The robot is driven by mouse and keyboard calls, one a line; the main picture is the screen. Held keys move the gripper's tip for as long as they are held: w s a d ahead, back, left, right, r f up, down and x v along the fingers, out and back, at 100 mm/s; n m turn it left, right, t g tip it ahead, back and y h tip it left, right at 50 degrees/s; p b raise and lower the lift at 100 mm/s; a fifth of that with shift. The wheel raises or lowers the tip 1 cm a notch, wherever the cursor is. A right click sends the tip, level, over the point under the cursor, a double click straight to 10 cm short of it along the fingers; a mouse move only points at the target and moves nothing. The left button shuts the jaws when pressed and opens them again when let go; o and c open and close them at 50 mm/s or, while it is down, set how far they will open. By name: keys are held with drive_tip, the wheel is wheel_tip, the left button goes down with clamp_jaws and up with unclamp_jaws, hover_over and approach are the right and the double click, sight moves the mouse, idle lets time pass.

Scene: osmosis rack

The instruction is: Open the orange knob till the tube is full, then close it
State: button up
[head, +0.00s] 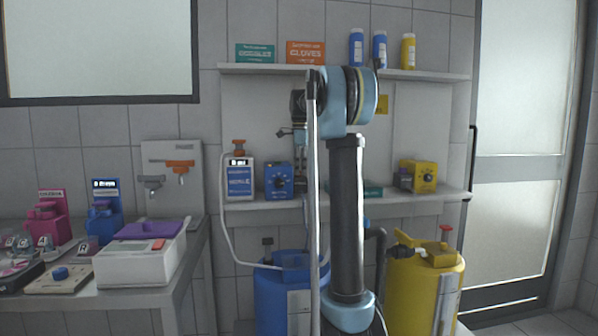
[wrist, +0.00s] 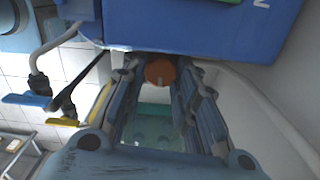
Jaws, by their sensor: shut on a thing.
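In the wrist view an orange round knob (wrist: 160,71) sits between the fingertips of my gripper (wrist: 160,78), just below a blue box (wrist: 200,25). The fingers lie on both sides of it and are shut on it. In the head view my gripper (head: 300,150) shows partly behind my own arm, in front of the shelf, and the held knob cannot be made out there. Other orange parts show on a white scale-like device (head: 240,180) and on the wall tap (head: 180,166). I cannot tell the tube or its fill level.
A blue dial box (head: 279,181) and a yellow dial box (head: 419,177) stand on the lower shelf (head: 240,205). A blue tank (head: 270,300) and a yellow tank (head: 408,290) stand below. A bench (head: 140,297) with a white box is at left. A door is at right.

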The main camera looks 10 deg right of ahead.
drive_tip(key=shift+w+n, duration=0.2)
drive_tip(key=shift+n, duration=2.2)
drive_tip(key=shift+r, duration=0.1)
drive_tip(key=o, duration=1.1)
drive_tip(key=shift+c, duration=0.2)
drive_tip(key=shift+s, duration=0.1)
